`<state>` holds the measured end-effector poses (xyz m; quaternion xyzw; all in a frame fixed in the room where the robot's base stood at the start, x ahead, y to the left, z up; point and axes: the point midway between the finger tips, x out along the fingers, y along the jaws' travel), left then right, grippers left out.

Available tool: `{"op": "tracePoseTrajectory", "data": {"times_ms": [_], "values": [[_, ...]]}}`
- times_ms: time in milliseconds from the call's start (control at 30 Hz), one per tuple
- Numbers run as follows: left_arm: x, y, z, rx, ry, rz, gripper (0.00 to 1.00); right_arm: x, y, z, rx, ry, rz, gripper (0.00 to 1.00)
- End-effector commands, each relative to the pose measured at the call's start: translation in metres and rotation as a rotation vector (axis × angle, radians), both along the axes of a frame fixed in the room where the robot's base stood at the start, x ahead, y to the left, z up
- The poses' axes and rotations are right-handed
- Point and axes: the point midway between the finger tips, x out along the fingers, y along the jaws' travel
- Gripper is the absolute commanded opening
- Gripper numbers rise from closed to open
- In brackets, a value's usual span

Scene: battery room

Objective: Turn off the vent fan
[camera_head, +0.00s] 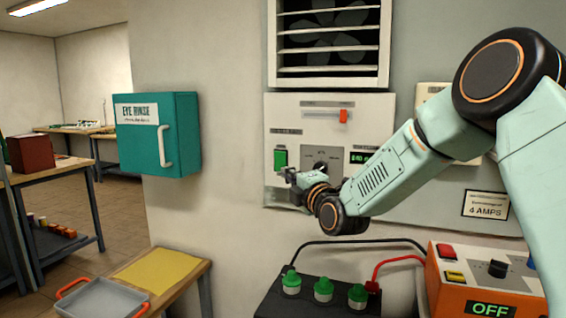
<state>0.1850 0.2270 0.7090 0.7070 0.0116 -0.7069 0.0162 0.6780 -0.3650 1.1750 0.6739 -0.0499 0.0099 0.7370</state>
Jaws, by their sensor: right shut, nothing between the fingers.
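The vent fan (333,50) sits behind white louvre slats at the top of the wall. Below it is a white control panel (285,112). The panel has a slot with an orange-red slider (343,116) at its right end, a green switch (280,159) at lower left, a dark knob (320,166) and a small green-lit display (358,158) partly covered by my arm. My right gripper (290,175) is shut and empty, in front of the panel's lower left, just below and right of the green switch. I cannot tell whether it touches the panel. My left gripper is not in view.
A teal eye rinse cabinet (183,135) hangs left of the panel. Below stand a black battery (310,302) with green caps and cables, and an orange charger (450,300) reading OFF. A grey tray (100,298) and yellow mat (160,268) lie on a low bench at lower left.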

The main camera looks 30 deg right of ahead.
Motion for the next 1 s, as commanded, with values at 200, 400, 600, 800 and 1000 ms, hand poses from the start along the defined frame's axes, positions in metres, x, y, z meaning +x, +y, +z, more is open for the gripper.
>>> {"op": "tracePoseTrajectory", "data": {"times_ms": [200, 400, 600, 800, 1000], "values": [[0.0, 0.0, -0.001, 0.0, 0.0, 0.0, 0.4, 0.032, -0.002, 0.002, -0.004, 0.0, 0.0, 0.0], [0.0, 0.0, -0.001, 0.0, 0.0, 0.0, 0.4, 0.059, -0.004, 0.005, -0.002, 0.0, -0.001, 0.0], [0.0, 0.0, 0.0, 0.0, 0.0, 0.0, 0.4, 0.08, -0.014, 0.008, 0.001, -0.001, -0.002, 0.0], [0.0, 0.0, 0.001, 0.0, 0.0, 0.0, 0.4, 0.093, -0.028, 0.01, 0.001, 0.0, -0.001, 0.0], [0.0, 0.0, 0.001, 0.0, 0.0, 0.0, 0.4, 0.098, -0.034, 0.011, 0.002, 0.001, -0.001, 0.0]]}}
